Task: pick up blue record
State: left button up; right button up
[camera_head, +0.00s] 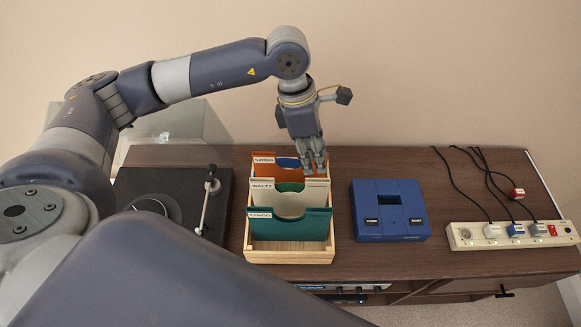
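A wooden crate (290,256) stands on the brown cabinet with labelled dividers in orange (264,168), cream (262,195) and teal (275,226). A blue edge (287,162) shows behind the orange divider; it may be the blue record, but most of it is hidden. A green edge (290,187) shows further forward in the crate. My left gripper (314,167) points down over the crate's back right part, close to the blue edge. Its fingers look near each other, and I cannot tell whether they hold anything. My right gripper is out of view.
A black turntable (165,195) with a pale tonearm stands left of the crate. A blue box (390,225) with a square opening sits to the right. A power strip (515,235) with plugs and black cables lies farther right. The wall is close behind.

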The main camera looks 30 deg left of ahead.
pick_arm(q)
jog(key=w+a+y, duration=0.3)
jog(key=a, duration=0.5)
jog(key=f+p, duration=0.2)
jog(key=f, duration=0.2)
jog(key=f+p, duration=0.3)
jog(key=f, duration=0.2)
jog(key=shift+s+a, duration=0.1)
jog(key=shift+a, duration=0.1)
jog(key=shift+f, duration=0.35)
grip_shut()
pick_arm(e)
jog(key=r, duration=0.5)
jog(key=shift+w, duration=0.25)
